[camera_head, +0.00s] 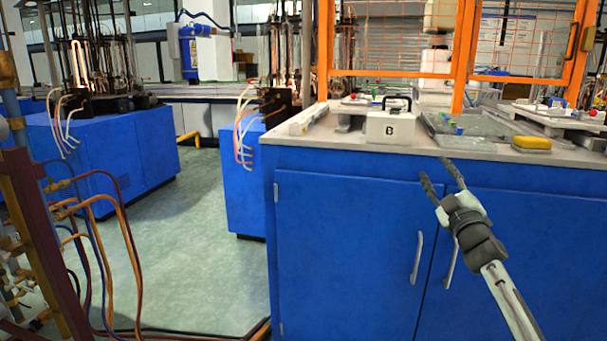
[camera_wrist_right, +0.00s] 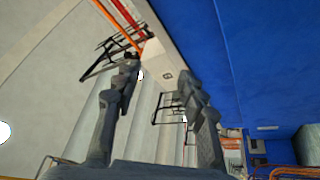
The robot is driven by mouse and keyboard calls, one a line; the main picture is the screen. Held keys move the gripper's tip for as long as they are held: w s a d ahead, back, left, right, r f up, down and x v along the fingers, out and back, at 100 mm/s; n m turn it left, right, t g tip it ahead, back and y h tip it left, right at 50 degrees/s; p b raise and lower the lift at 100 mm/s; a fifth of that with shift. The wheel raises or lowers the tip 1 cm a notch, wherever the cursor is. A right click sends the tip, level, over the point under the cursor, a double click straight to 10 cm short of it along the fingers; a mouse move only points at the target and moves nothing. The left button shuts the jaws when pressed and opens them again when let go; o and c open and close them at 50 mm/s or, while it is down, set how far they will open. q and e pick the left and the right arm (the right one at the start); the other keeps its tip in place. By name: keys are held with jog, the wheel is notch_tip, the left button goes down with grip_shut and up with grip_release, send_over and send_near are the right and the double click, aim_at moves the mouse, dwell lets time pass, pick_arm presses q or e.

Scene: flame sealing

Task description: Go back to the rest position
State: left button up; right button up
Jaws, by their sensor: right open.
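My right gripper (camera_head: 440,178) is open and empty in the head view, held in front of the blue cabinet (camera_head: 345,240) with its fingers pointing up toward the worktop's front edge. In the right wrist view the two dark fingers (camera_wrist_right: 155,95) are spread, with nothing between them. The blue cabinet front also shows in the right wrist view (camera_wrist_right: 255,55). My left gripper is not in view.
An orange mesh frame (camera_head: 460,55) rises behind. Hoses and a pipe rack (camera_head: 35,215) stand at left. The green floor (camera_head: 200,240) between is clear.

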jog(key=d+f+m+g+h, duration=0.4)
jog(key=d+f+m+h, duration=0.2)
jog(key=d+f+m, duration=0.15)
jog(key=s+a+f+m+g+y, duration=0.1)
jog(key=s+f+g, duration=0.4)
jog(key=f, duration=0.7)
jog(key=s+a+f+m+g, duration=0.1)
jog(key=s+f+g, duration=0.35)
jog(key=f, duration=0.75)
jog(key=s+a+f+g+y, duration=0.1)
jog(key=s+a+f, duration=0.1)
jog(key=s+f, duration=0.6)
jog(key=s+a+f+g, duration=0.1)
jog(key=s+a+f, duration=0.2)
jog(key=s+f, duration=0.45)
jog(key=s+a+f+g, duration=0.1)
jog(key=s+f, duration=0.2)
jog(key=s, duration=0.5)
jog(key=s+a+f+g, duration=0.1)
jog(key=s+f, duration=0.3)
jog(key=s, duration=0.5)
jog(key=s+a+f+g+y, duration=0.1)
jog(key=s+a+f+g, duration=0.1)
jog(key=s, duration=0.7)
jog(key=shift+a+f, duration=0.75)
jog(key=shift+f, duration=0.2)
